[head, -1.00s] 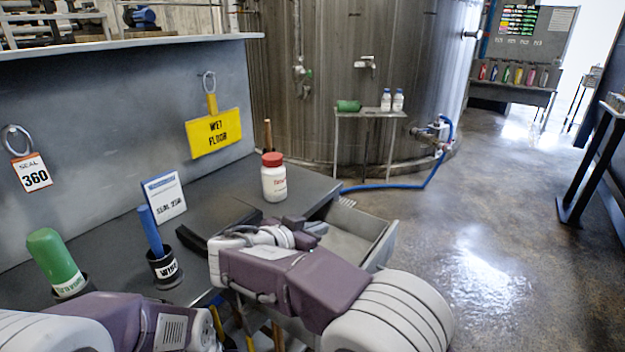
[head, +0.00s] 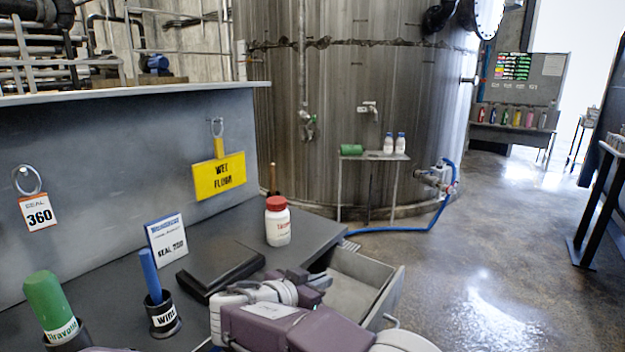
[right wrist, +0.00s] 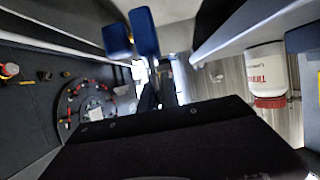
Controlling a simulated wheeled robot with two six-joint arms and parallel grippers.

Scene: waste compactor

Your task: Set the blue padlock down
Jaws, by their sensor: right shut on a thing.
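My right gripper (head: 316,280) is shut, at the desk's right edge beside the open drawer (head: 372,290), in the head view. Its jaws are partly hidden by its own body, and the blue padlock between them cannot be made out in this view. In the right wrist view, two dark blue blocks (right wrist: 131,36) show at the top middle; I cannot tell whether either is the padlock. A wide black shape fills the bottom of that view. My left gripper is out of view.
A white bottle with a red cap (head: 278,226) stands on the grey desk (head: 235,222), behind my right gripper. A flat black box (head: 215,268) lies left of the gripper. A WIRE cup (head: 163,320) and a green-topped holder (head: 50,305) stand front left. The drawer's visible floor looks bare.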

